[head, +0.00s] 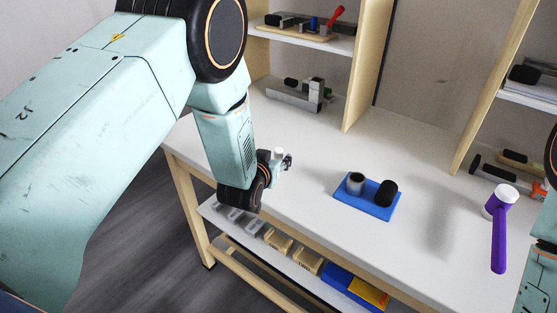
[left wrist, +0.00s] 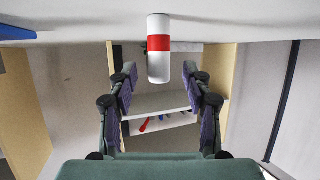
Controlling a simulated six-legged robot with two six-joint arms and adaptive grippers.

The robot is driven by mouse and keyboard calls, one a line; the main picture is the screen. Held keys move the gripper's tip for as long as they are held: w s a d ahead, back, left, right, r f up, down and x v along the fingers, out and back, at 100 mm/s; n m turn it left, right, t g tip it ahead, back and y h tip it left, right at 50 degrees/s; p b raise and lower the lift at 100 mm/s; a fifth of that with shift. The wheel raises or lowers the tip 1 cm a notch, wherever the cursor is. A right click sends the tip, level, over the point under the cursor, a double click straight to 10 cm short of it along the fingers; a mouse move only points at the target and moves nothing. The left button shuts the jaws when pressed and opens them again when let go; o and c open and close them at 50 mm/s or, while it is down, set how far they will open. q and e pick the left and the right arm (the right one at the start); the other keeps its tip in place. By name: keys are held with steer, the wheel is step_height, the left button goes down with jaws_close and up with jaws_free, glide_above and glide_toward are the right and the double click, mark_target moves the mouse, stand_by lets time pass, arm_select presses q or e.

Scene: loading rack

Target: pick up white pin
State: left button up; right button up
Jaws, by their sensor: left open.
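The white pin (left wrist: 158,70) has a red band and shows upside down in the left wrist view, with its base at the white tabletop. Its free end lies across the gap between my left gripper's fingertips (left wrist: 160,72). The fingers are apart, with space on both sides of the pin; I cannot tell how far it reaches between them. In the head view a small white top of the pin (head: 279,152) shows beside my left gripper (head: 285,162), near the table's left end. The rest is hidden. My right gripper is out of view.
A blue tray (head: 368,207) with a grey and a black cylinder lies right of my left gripper on the white table (head: 310,190). A purple-handled mallet (head: 499,235) lies farther right.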

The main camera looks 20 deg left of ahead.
mark_target(277, 157)
arm_select(q)
steer(key=x, duration=0.2)
steer(key=shift+w+f, duration=0.2)
steer(key=shift+f, duration=0.15)
steer(key=shift+w, duration=0.35)
steer(key=shift+f, duration=0.1)
steer(key=shift+w, duration=0.15)
steer(key=c, duration=0.3)
steer(key=shift+d, duration=0.1)
steer(key=c, duration=0.4)
jaws_close()
